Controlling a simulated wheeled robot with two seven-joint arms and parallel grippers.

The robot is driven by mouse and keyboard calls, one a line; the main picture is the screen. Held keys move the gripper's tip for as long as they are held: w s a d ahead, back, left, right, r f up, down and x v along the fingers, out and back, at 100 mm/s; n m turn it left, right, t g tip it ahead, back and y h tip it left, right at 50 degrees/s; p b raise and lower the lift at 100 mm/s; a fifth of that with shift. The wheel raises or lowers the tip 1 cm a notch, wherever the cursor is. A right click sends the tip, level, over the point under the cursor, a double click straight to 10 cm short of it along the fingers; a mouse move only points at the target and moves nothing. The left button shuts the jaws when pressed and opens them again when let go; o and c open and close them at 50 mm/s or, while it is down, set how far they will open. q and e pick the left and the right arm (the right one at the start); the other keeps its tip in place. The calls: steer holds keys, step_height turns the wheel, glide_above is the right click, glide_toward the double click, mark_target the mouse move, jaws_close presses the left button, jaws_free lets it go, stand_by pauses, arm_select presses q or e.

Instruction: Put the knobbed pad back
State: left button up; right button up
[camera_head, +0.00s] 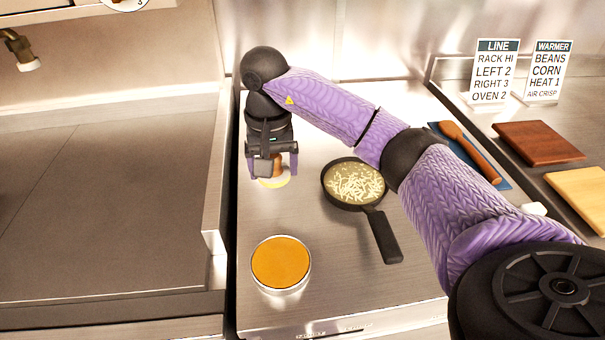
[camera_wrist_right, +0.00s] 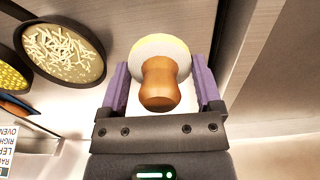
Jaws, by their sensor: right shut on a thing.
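The knobbed pad has a brown wooden knob above a pale yellow round pad (camera_head: 275,182). My right gripper (camera_head: 272,168) is shut on it and points down over the steel counter, left of the frying pan. In the right wrist view the knob (camera_wrist_right: 160,85) is between the purple fingers (camera_wrist_right: 161,78), with the pad (camera_wrist_right: 160,44) beyond it. Whether the pad touches the counter is hard to tell. My left gripper is not in view.
A round tin with an orange top (camera_head: 280,262) stands at the front of the counter. A black frying pan with pale shreds (camera_head: 355,184) stands right of my gripper. A wooden spoon (camera_head: 468,150), boards (camera_head: 537,142) and signs (camera_head: 495,70) are at the right. A raised steel edge (camera_head: 222,160) runs along the left.

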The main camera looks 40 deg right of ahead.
mark_target(275, 210)
steer(key=f, duration=0.3)
steer(key=f+b, duration=0.1)
steer(key=f, duration=0.4)
steer(key=shift+w+a+f+b, duration=0.1)
steer(key=shift+a+f+b, duration=0.15)
steer(key=shift+f+b, duration=0.1)
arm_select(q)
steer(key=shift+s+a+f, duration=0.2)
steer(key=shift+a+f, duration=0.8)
arm_select(e)
steer(key=shift+f, duration=0.15)
steer(key=o, duration=0.9)
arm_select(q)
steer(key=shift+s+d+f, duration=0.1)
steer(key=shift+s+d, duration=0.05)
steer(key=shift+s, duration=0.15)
